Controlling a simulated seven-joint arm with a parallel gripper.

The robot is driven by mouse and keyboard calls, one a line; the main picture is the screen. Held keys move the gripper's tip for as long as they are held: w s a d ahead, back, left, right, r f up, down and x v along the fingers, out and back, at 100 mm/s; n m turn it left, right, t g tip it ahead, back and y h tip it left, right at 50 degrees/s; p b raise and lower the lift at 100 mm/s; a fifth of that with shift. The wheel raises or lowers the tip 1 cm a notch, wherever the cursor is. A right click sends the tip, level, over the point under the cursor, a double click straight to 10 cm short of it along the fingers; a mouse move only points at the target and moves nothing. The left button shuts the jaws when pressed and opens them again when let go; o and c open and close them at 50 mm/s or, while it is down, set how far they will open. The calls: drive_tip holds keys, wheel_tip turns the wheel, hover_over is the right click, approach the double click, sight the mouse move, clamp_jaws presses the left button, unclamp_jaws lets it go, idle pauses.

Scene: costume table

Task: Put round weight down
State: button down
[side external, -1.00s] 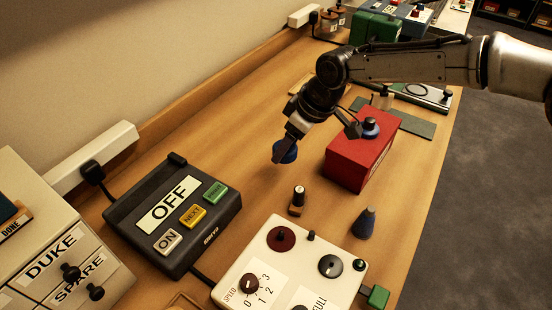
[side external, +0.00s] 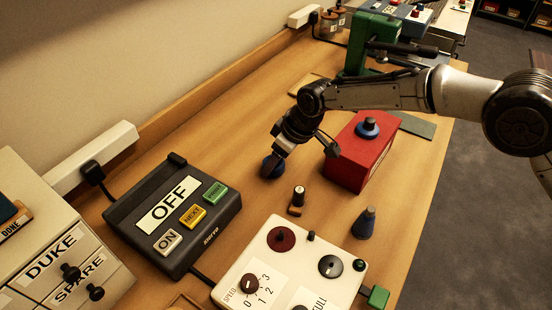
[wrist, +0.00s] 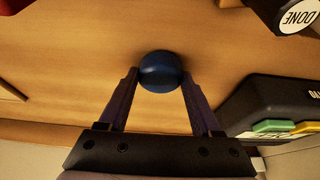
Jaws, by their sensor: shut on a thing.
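The round weight (side external: 272,167) is a dark blue, rounded piece at the end of my gripper (side external: 278,157) in the side external view. It is low over the bare wood, between the black switch box and the red box; I cannot tell if it touches the table. In the wrist view the blue weight (wrist: 161,71) sits between the two fingertips, and my gripper (wrist: 160,84) is shut on it. Its underside is hidden.
The black box (side external: 172,216) with an OFF sign stands to the left. A red box (side external: 360,150) with a blue knobbed piece (side external: 368,128) on top stands to the right. Bare wood (side external: 215,150) lies around the weight.

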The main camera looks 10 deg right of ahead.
drive_tip(key=shift+c, duration=0.4)
unclamp_jaws()
drive_tip(key=shift+f, duration=0.1)
drive_tip(key=shift+s+d+r, duration=0.1)
drive_tip(key=shift+r, duration=0.45)
drive_tip(key=v, duration=1.1)
drive_tip(key=shift+d+r, duration=0.1)
